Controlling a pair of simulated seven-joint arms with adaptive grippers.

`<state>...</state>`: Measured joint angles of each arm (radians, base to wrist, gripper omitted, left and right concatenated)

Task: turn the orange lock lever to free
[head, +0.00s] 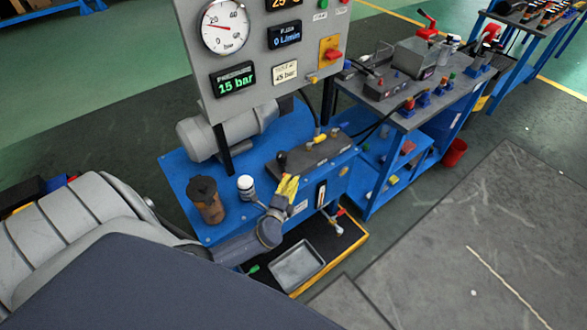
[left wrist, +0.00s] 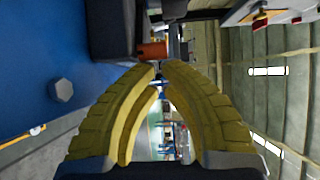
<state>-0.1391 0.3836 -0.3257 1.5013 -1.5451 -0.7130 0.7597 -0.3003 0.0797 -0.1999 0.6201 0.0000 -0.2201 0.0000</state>
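My left gripper (head: 290,186) is over the front part of the blue bench, next to the dark block (head: 315,155) with a black knob. Its yellow fingers close together at the tips, in the left wrist view (left wrist: 161,66) too. Whether anything thin is between them is unclear. A small orange-red piece (left wrist: 152,50) shows just beyond the fingertips in the left wrist view, beside a dark block (left wrist: 114,30). I cannot tell if it is the orange lock lever, or whether the tips touch it. No lock lever is clear in the head view. My right gripper is not in view.
A gauge panel (head: 205,80) stands behind the block. A brown canister (head: 210,208) and a white-capped fitting (head: 246,186) stand on the bench, left of the gripper. A grey tray (head: 297,266) is low in front. The floor to the right is open.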

